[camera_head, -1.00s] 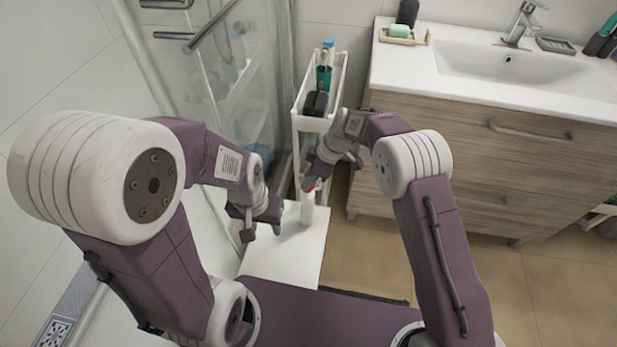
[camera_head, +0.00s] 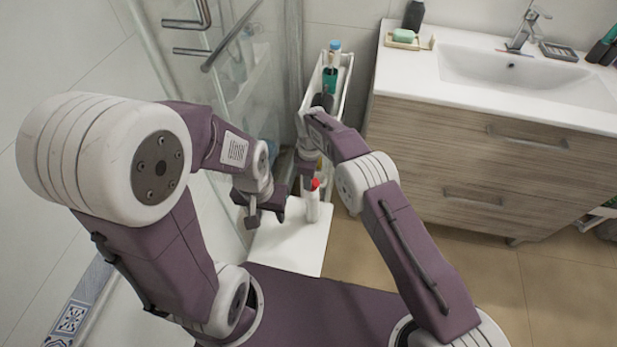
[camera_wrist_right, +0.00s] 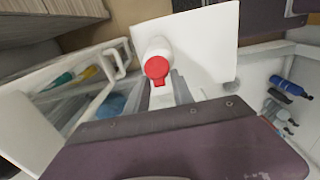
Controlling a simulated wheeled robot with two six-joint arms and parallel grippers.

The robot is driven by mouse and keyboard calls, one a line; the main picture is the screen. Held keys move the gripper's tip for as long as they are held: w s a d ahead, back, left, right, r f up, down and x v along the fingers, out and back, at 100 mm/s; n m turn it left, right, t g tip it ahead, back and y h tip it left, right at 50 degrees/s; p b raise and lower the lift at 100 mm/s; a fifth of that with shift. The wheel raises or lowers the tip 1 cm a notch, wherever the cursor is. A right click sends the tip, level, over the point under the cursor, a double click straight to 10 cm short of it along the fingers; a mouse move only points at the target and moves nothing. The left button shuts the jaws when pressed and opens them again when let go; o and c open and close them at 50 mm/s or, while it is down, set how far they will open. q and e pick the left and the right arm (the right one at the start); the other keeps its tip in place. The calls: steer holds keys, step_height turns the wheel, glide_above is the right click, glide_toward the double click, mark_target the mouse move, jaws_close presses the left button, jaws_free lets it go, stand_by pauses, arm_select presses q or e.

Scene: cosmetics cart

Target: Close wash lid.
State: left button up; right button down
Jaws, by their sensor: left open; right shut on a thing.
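The wash bottle (camera_head: 313,208) is white with a red lid (camera_head: 315,184). It stands upright on a white board in the head view. In the right wrist view, the red lid (camera_wrist_right: 157,70) faces the camera above the white body (camera_wrist_right: 154,47), at the ends of the grey fingers. My right gripper (camera_head: 308,180) is at the bottle's top, shut on the lid; the exact contact is partly hidden. I cannot tell whether the lid is fully closed. My left gripper (camera_head: 266,208) is open and empty, left of the bottle and apart from it.
The white board (camera_head: 290,250) has bare room around the bottle. Behind it stands a narrow white cart (camera_head: 346,80) with bottles in it. A glass shower screen (camera_head: 240,70) is at the left, and a wooden sink cabinet (camera_head: 480,150) is at the right.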

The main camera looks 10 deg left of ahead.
steer(key=c, duration=1.1)
jaws_free()
steer(key=shift+f, duration=0.1)
step_height(320, 180, up, 9)
steer(key=shift+r+p, duration=0.1)
steer(key=shift+p, duration=0.7)
